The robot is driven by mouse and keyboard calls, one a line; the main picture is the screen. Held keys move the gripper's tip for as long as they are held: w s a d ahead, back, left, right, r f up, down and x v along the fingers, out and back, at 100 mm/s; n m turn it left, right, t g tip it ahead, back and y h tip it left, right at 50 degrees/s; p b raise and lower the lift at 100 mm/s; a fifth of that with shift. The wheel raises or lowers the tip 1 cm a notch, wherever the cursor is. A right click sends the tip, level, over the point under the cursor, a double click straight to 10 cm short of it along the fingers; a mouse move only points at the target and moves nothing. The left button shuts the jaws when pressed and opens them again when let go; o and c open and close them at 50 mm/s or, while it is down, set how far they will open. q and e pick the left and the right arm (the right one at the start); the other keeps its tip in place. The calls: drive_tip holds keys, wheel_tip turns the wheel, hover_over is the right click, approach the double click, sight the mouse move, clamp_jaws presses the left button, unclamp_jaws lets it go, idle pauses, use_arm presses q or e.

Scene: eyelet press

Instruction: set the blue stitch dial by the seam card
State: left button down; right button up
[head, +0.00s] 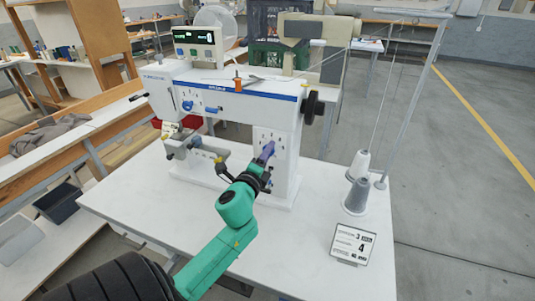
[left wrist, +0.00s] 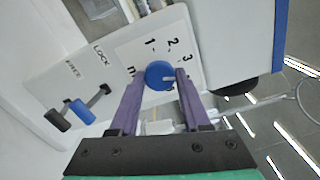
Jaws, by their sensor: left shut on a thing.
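The blue stitch dial (left wrist: 158,75) sits on a white plate with numerals 1, 2 and 3 in the left wrist view. Its pale mark points right in that picture, below the 3. My left gripper (left wrist: 158,88) is shut on the dial, one purple finger on each side. In the head view my left gripper (head: 267,152) is at the machine's right pillar, hiding most of the dial. The seam card (head: 354,244) stands on the table at the front right. It shows a 3 and a 4; its small words are hard to read. My right gripper is not in view.
A blue lever (left wrist: 82,111) and a black lever (left wrist: 57,121) stand beside the dial plate, near the word LOCK. Two thread cones (head: 357,195) stand right of the sewing machine (head: 240,100). A black handwheel (head: 312,107) is above.

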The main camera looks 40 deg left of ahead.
use_arm(q)
drive_tip(key=shift+n, duration=1.5)
drive_tip(key=shift+c, duration=1.9)
unclamp_jaws()
drive_tip(key=shift+s, duration=0.1)
drive_tip(key=b+v, duration=0.2)
drive_tip(key=v, duration=1.2)
drive_tip(key=shift+s, duration=0.25)
